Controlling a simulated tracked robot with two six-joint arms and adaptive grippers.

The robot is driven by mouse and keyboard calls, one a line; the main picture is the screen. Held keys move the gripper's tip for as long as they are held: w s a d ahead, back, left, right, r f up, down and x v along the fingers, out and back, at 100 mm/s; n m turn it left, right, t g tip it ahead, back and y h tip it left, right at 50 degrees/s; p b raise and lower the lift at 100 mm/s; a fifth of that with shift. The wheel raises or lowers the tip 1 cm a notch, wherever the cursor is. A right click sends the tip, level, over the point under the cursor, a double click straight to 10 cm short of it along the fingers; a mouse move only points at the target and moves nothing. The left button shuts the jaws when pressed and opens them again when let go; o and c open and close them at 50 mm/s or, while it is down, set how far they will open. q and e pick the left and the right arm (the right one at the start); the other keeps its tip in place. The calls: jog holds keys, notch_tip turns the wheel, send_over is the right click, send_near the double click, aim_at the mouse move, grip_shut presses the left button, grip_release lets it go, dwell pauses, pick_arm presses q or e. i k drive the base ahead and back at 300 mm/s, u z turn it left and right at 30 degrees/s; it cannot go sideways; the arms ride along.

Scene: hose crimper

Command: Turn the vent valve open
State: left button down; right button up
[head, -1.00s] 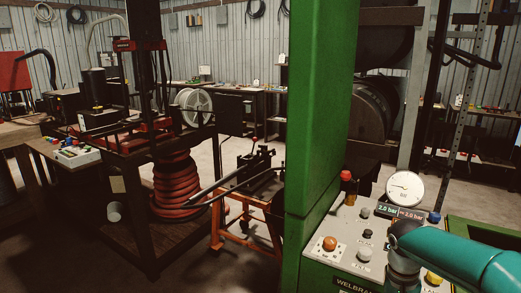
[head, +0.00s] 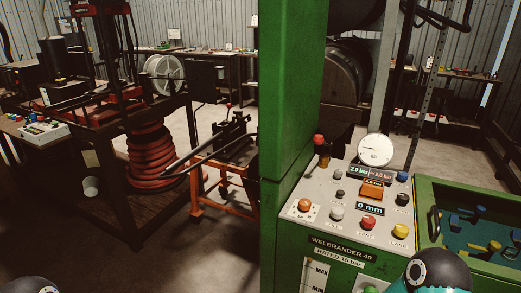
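The green machine's sloping grey control panel (head: 305,220) is at the right in the head view. A red knob (head: 369,223) sits on its lower row, with a small label under it that seems to read "VENT". A red-topped fitting (head: 319,140) stands at the panel's back left corner; I cannot tell whether it is a valve. A round white gauge (head: 376,150) rises at the panel's back edge. Dark rounded parts of my arms show at the bottom edge. Neither gripper's fingers are in view.
An orange button (head: 304,205), a yellow knob (head: 400,230) and several other knobs crowd the panel. The tall green column (head: 285,90) stands at its left. A green tray (head: 470,190) with blue and yellow parts lies right. An orange stand (head: 225,185) is further left.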

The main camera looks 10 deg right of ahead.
aim_at(369, 221)
jog(key=z, duration=0.25)
jog(key=i, duration=0.4)
jog(key=z, duration=0.8)
